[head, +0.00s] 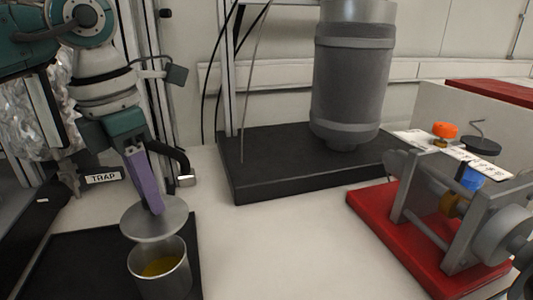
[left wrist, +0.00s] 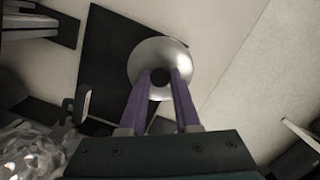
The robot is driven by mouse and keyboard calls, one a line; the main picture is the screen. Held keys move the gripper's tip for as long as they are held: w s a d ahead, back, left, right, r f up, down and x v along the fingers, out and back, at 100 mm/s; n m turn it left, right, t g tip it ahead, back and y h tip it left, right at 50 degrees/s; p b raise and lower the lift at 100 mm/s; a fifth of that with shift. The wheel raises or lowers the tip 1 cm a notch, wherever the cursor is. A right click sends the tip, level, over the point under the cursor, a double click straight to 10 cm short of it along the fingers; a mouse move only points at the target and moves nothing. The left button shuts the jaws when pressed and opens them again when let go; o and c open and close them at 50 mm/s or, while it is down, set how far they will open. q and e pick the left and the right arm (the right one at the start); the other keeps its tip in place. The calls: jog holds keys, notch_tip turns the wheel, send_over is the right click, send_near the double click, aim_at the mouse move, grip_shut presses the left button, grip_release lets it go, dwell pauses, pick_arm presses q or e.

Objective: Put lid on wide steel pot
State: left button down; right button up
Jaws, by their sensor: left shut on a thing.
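The lid (head: 154,224) is a round grey metal disc, tilted a little in the head view. My left gripper (head: 156,207), with purple fingers, is shut on the lid's dark knob. In the left wrist view the lid (left wrist: 146,57) sits between the tips of my left gripper (left wrist: 160,78). The wide steel pot (head: 160,277) stands just below the lid, open at the top, with yellow contents inside. The lid appears above the pot's back rim and apart from it. The pot is hidden in the left wrist view. My right gripper is not in view.
The pot stands on a black mat (head: 78,255). A large grey cylinder (head: 353,85) hangs above a black base (head: 285,180). A red-based device (head: 425,255) stands at right. A "TRAP" label (head: 103,178) is at left. White bench between is clear.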

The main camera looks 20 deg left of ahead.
aim_at(143, 217)
pick_arm(q)
jog(key=a+n, duration=0.1)
jog(key=a+f+n, duration=0.1)
jog(key=shift+s+f+n, duration=0.2)
jog(key=shift+f+n, duration=0.05)
jog(key=shift+n, duration=0.05)
jog(key=shift+d+f+b, duration=0.1)
jog(key=shift+f+b, duration=2.6)
jog(key=shift+f, duration=0.4)
jog(key=shift+w+f, duration=0.1)
jog(key=shift+c, duration=0.3)
grip_release()
